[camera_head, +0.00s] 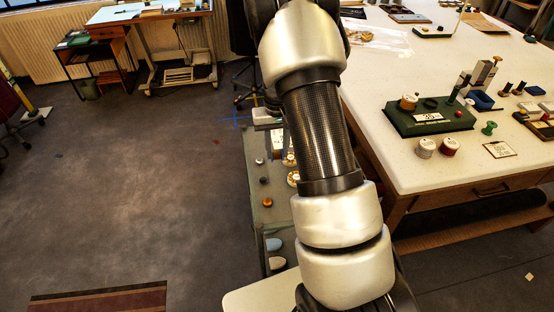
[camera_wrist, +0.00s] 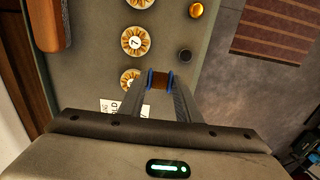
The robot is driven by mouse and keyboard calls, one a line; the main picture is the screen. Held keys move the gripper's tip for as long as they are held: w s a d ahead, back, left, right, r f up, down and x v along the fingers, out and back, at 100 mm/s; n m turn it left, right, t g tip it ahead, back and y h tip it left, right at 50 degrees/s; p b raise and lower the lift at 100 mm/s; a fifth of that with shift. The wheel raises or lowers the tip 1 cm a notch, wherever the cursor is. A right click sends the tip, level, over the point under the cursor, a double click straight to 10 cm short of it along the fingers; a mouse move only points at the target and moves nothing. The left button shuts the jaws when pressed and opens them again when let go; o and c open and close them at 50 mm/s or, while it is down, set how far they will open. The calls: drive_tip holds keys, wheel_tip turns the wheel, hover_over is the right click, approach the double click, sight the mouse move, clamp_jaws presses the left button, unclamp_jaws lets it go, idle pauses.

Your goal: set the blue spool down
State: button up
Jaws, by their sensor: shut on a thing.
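My gripper (camera_wrist: 160,81) is shut on a small spool (camera_wrist: 160,80) in the wrist view. The spool has a brown middle and blue at both ends, each end against a fingertip. It is held over the grey-green top of a narrow cart or cabinet (camera_wrist: 95,55). The picture does not show clearly whether the spool touches that top.
Patterned round discs (camera_wrist: 138,41) stand left of the spool, near a printed white card (camera_wrist: 106,105). A dark round piece (camera_wrist: 184,55) and an orange one (camera_wrist: 195,10) lie to the right. A white table (camera_head: 400,165) with a green stand (camera_head: 430,120) is at right.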

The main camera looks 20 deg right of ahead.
sight(276, 152)
wheel_tip(276, 152, up, 4)
drive_tip(key=shift+f, duration=0.2)
drive_tip(key=shift+a+r, duration=0.1)
drive_tip(key=shift+r, duration=0.15)
drive_tip(key=s+a+r+n+p, duration=0.2)
drive_tip(key=s+a+r+p, duration=0.2)
drive_tip(key=s+a, duration=0.4)
drive_tip(key=shift+s+a+r+p, duration=0.4)
drive_tip(key=shift+a+r, duration=0.25)
drive_tip(key=shift+a, duration=0.6)
